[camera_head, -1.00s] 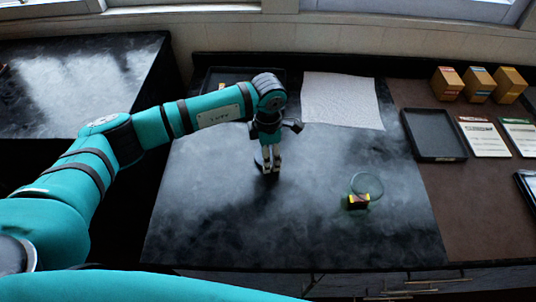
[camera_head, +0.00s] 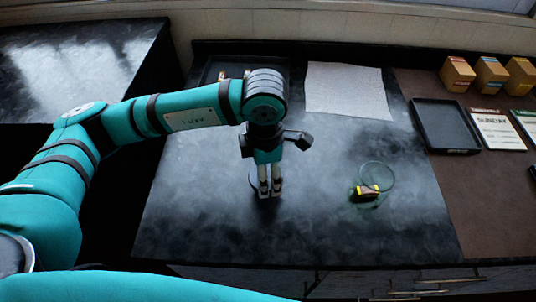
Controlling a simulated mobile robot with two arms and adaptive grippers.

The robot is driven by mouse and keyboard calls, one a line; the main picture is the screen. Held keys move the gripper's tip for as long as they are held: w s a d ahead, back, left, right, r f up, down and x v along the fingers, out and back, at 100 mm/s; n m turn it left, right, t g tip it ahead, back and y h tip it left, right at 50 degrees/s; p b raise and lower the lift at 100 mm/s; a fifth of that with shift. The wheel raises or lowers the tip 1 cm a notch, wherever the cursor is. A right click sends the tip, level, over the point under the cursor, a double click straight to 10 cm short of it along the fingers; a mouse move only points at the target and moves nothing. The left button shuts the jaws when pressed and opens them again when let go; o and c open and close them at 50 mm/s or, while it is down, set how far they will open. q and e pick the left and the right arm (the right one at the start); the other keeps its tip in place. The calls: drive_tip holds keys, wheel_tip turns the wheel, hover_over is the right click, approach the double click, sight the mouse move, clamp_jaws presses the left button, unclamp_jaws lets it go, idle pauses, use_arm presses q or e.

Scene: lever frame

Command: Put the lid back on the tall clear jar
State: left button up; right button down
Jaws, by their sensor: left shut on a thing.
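The clear jar (camera_head: 378,172) stands on the right part of the black table, with a small dark and yellow thing (camera_head: 366,191) showing inside it. Its top looks open. My left gripper (camera_head: 270,192) points down over the middle of the table, to the left of the jar and apart from it. It is shut on a dark round lid (camera_head: 254,181), whose edge shows beside the fingers. The fingers hide most of the lid, and its height above the table is hard to tell. My right gripper is not in view.
A white sheet (camera_head: 347,90) lies at the back of the black table (camera_head: 300,235). A dark tray (camera_head: 444,126), cards (camera_head: 496,132) and several small boxes (camera_head: 490,74) are on the brown surface at right. The table between gripper and jar is clear.

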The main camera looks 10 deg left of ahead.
use_arm(q)
drive_tip(key=shift+s+d+r+b, duration=0.15)
drive_tip(key=shift+s+b, duration=0.1)
drive_tip(key=shift+s, duration=0.8)
drive_tip(key=shift+s+d+r+b, duration=0.1)
drive_tip(key=shift+s+d+b, duration=0.1)
drive_tip(key=shift+s, duration=0.8)
